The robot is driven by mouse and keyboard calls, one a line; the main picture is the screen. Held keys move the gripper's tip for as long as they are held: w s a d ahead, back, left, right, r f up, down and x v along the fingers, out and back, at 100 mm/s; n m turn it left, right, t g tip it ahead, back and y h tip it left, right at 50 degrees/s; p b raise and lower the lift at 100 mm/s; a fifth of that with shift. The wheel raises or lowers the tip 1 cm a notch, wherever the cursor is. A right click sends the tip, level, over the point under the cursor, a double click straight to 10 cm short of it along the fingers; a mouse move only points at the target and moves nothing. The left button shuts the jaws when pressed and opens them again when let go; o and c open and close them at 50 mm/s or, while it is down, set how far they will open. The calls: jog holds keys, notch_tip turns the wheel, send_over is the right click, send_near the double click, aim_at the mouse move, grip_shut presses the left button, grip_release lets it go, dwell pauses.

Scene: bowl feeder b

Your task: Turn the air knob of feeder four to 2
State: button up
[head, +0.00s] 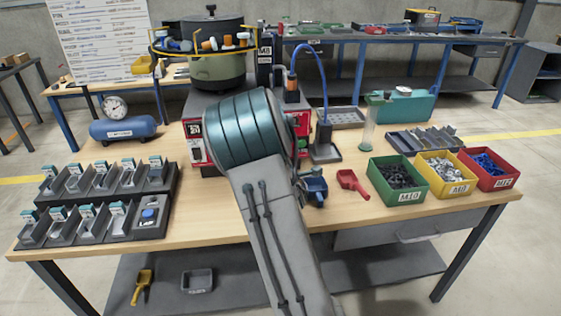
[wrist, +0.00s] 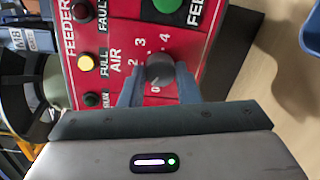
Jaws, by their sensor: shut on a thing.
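My gripper (wrist: 159,76) is shut on the dark round air knob (wrist: 158,67), with one blue finger on each side of it. The knob sits on a red control panel (wrist: 118,20) marked FEEDER and AIR; the feeder's number is out of the picture. The figures 2, 3 and 4 show around the knob, with other marks partly covered by the fingers. I cannot tell which figure the knob points at. In the head view, my arm hides the gripper and knob; parts of the red front (head: 194,150) show beside it.
On the panel, the FULL lamp (wrist: 85,62) is yellow, the FAULT lamp (wrist: 82,13) is dark, and a green button (wrist: 168,5) is close by. The feeder bowl (head: 215,68) stands behind my arm.

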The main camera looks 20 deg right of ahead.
jog(key=m+y+b, duration=0.1)
jog(key=m+b, duration=0.9)
jog(key=b, duration=0.2)
jog(key=shift+d+m, duration=0.1)
jog(key=shift+m, duration=0.3)
jog(key=shift+b, duration=0.35)
jog(key=o, duration=1)
jog(key=p+v, duration=0.1)
jog(key=v, duration=1.3)
